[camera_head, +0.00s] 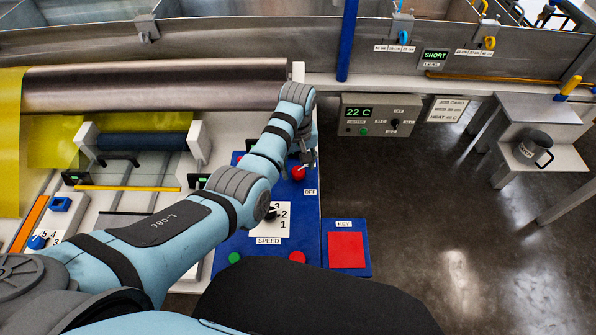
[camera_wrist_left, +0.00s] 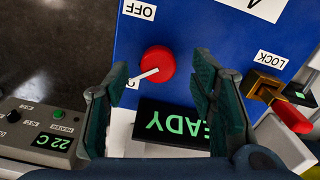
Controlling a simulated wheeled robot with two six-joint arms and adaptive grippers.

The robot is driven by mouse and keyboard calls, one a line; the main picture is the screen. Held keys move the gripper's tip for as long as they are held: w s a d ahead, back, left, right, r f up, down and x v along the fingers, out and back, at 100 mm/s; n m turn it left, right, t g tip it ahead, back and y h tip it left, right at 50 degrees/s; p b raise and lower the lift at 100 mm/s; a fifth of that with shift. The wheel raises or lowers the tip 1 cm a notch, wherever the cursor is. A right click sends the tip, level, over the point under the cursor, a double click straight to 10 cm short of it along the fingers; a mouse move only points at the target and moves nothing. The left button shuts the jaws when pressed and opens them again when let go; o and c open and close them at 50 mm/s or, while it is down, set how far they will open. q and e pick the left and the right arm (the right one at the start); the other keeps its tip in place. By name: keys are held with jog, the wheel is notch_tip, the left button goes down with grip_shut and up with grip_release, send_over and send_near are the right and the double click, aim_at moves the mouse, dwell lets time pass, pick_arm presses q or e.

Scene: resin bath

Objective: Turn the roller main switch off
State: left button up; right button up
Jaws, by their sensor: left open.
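The main switch is a round red knob (camera_head: 298,173) with a white pointer on the blue control panel (camera_head: 228,258). In the left wrist view the knob (camera_wrist_left: 160,58) has its pointer towards a label partly hidden by a finger, away from the OFF label (camera_wrist_left: 140,10). My left gripper (camera_head: 306,158) is over the knob in the head view. In the left wrist view its open fingers (camera_wrist_left: 158,88) stand to either side of the knob, with gaps between, not closed on it. My right gripper is not in view.
A display ending in "ADY" (camera_wrist_left: 170,124) and a red lever (camera_wrist_left: 291,115) by a LOCK label are near the fingers. The speed dial (camera_head: 270,213), a red KEY pad (camera_head: 346,250) and a heater box (camera_head: 368,116) stand around. A mug (camera_head: 531,147) is on a right-hand stand.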

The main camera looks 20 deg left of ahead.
pick_arm(q)
notch_tip(320, 180, down, 3)
jog(key=shift+w+r, duration=0.15)
jog(key=shift+r, duration=0.1)
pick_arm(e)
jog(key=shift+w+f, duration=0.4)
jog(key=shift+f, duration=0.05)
pick_arm(q)
jog(key=c, duration=1.2)
jog(key=shift+o, duration=0.3)
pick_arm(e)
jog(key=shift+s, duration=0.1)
